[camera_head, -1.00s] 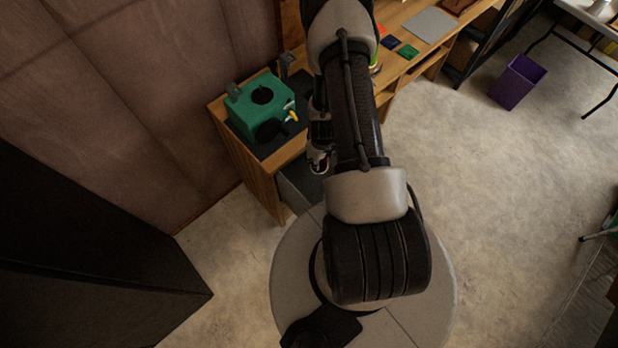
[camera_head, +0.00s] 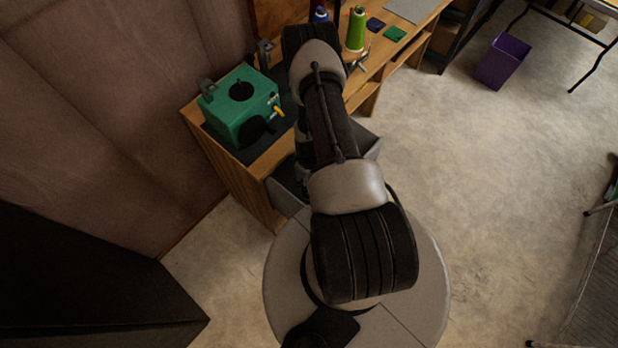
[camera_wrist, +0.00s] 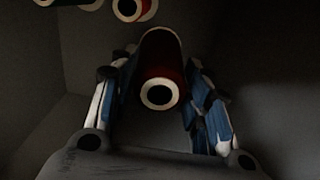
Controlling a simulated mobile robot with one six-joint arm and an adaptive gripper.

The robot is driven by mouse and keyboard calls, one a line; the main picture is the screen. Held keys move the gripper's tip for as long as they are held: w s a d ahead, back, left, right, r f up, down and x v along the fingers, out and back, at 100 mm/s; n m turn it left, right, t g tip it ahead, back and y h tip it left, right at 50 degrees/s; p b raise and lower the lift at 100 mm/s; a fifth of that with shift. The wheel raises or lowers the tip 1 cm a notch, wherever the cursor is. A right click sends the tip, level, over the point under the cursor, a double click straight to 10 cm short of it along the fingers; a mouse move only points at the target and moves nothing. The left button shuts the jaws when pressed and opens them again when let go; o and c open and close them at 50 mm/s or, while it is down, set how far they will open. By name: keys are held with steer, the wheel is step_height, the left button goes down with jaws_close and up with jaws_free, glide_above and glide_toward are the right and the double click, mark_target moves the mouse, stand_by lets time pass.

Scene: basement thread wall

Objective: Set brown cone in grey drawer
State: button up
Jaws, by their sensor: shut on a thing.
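A dark brown cone (camera_wrist: 162,62) with a pale ring around its open end is between the fingers of my gripper (camera_wrist: 159,72) in the wrist view. The gripper is shut on it. Dark grey walls surround them, and these look like the inside of the grey drawer (camera_wrist: 255,70). In the head view the grey drawer (camera_head: 284,192) stands pulled out under the wooden bench. My arm covers its middle, and the gripper and the held cone are hidden there.
Another reddish cone (camera_wrist: 133,9) and a dark one lie at the top of the wrist view. A green machine (camera_head: 242,104) stands on the bench's left end. A green cone (camera_head: 357,30) stands further along. A purple bin (camera_head: 503,62) is on the open floor.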

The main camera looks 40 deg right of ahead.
step_height(320, 180, down, 8)
steer(key=b, duration=0.2)
steer(key=shift+f, duration=0.1)
steer(key=o, duration=1)
step_height(320, 180, up, 12)
steer(key=p, duration=0.3)
steer(key=shift+p, duration=0.35)
